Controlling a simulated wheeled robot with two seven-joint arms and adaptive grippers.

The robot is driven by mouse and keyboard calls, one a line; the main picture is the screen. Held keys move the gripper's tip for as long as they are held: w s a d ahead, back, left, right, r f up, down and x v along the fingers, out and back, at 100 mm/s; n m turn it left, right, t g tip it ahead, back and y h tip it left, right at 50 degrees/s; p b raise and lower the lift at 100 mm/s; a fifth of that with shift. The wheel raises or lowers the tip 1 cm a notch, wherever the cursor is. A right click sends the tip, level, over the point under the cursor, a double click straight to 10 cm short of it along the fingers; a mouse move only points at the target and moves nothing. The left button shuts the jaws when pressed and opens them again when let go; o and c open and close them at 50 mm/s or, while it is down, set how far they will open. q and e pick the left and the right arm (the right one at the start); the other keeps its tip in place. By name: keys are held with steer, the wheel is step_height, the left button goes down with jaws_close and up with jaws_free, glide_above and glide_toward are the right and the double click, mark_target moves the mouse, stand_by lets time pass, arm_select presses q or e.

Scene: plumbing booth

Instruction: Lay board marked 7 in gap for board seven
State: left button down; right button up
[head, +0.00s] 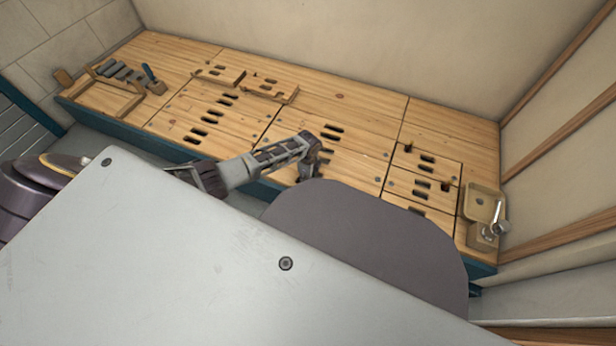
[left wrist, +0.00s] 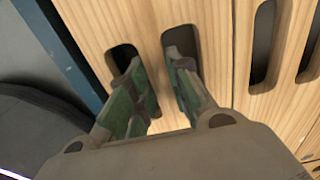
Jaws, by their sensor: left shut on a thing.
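My left gripper (head: 310,166) is low over the near edge of the middle slotted board (head: 352,168) in the head view. In the left wrist view, the fingers (left wrist: 156,80) reach into two neighbouring slots of a pale wooden board (left wrist: 148,38), shut on the strip of wood between them. The board looks flat and level with the deck; I cannot tell if it is lifted. No number can be read on any board, so I cannot tell which is marked 7. My dark body parts hide the near deck. My right gripper is not in view.
Another slotted panel (head: 190,115) lies to the left. Small boards with dark knobs (head: 425,160) lie to the right, beside a tray (head: 484,202) with a metal fitting. Loose wooden pieces (head: 268,91) and a tool rack (head: 125,85) stand at the back left. Walls close the back and right.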

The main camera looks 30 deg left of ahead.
arm_select(q)
steer(key=shift+w+f, duration=0.1)
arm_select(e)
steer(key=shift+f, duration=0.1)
arm_select(q)
steer(key=c, duration=1.2)
jaws_free()
steer(key=shift+c, duration=0.2)
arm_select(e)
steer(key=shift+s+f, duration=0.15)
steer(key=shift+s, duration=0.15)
arm_select(q)
steer(key=shift+f, duration=0.1)
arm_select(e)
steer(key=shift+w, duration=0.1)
arm_select(q)
steer(key=shift+r, duration=0.8)
step_height(320, 180, up, 10)
steer(key=shift+r, duration=0.25)
step_height(320, 180, up, 9)
steer(key=p, duration=0.9)
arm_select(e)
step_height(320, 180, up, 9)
